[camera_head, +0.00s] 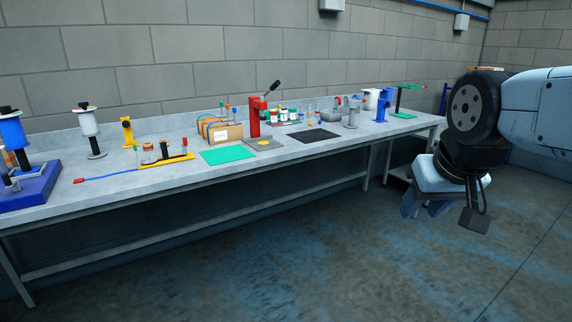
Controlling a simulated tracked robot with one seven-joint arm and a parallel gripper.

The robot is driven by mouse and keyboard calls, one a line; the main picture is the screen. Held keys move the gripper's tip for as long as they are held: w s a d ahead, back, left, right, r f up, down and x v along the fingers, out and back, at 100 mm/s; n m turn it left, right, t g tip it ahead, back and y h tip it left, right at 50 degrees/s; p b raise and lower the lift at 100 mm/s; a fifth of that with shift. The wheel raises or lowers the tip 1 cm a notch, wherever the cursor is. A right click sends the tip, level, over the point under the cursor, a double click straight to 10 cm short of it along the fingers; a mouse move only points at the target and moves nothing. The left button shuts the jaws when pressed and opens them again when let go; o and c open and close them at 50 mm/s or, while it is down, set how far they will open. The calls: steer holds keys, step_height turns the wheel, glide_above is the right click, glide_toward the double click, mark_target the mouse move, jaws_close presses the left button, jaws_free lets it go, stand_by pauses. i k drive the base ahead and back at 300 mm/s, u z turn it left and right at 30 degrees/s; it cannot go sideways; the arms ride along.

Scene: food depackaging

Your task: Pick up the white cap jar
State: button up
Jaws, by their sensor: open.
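Several small jars and bottles (284,115) stand in a cluster on the grey workbench, just right of a red lever press. They show white, green and red parts, but they are too small to tell which one is the white cap jar. Other small brownish jars (148,148) stand farther left, near a yellow and black tool. My gripper (425,210) hangs at the right, in front of the bench and well apart from the jars. Its light blue fingers point down, are open and hold nothing.
The long workbench (130,184) runs along a block wall. The red press (255,118), a box of cards (222,134), a green mat (227,154) and a black mat (313,136) surround the jars. Blue stands (381,108) are farther right. The floor in front is clear.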

mark_target(282, 116)
steer(key=i, duration=2.55)
steer(key=u, duration=0.35)
steer(key=i, duration=0.55)
steer(key=u, duration=0.1)
